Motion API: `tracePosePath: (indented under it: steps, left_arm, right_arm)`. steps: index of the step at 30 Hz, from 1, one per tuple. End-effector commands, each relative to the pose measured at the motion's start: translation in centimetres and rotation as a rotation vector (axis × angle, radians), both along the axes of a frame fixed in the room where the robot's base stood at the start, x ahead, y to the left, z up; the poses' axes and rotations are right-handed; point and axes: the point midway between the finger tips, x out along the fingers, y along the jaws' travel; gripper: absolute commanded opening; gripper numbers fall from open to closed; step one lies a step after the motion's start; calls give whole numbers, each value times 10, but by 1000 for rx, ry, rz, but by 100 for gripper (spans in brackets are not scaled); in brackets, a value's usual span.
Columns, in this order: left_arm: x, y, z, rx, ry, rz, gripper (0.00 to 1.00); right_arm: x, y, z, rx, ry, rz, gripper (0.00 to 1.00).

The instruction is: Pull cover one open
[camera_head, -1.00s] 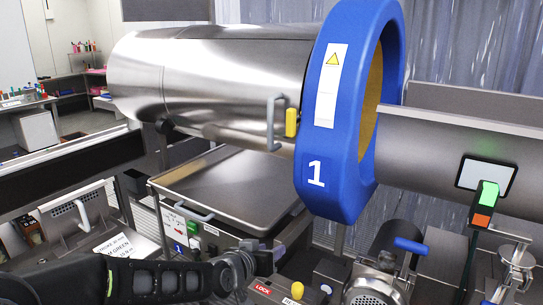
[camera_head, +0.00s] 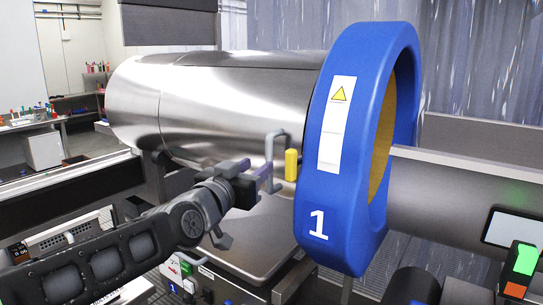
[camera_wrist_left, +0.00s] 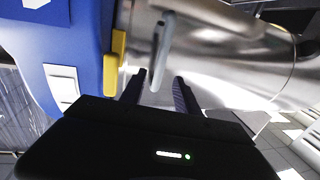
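Cover one is the polished metal drum cover (camera_head: 225,95) beside the blue ring (camera_head: 345,150) marked 1. A grey bar handle (camera_head: 270,155) stands out from its lower right side, next to a yellow block (camera_head: 291,165). My left gripper (camera_head: 262,176) is at the handle's lower part. In the left wrist view its two fingers (camera_wrist_left: 155,92) are spread apart, with the handle (camera_wrist_left: 161,50) in line with the gap between them. I cannot tell whether the handle's near end is between the fingertips. My right gripper is not in view.
A metal tray or lid (camera_head: 265,235) lies below the drum. A grey trough (camera_head: 445,190) extends right of the blue ring, with a green and orange box (camera_head: 520,270) near it. A dark beam (camera_head: 70,205) runs at left.

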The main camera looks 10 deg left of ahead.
Motion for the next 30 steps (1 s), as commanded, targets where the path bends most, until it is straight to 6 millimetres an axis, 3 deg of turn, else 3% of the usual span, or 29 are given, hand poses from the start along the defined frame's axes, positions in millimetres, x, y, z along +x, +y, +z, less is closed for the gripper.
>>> tracePosePath:
  steps: [11, 24, 30]
  left_arm:
    - [9, -2, 0, 0, 2, -1, 38]
    - [69, -13, 0, 0, 3, -1, 38]
    - [77, -15, -1, 0, 1, 0, 38]
  right_arm:
    - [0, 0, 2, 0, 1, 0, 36]
    - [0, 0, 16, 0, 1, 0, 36]
    - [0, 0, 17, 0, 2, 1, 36]
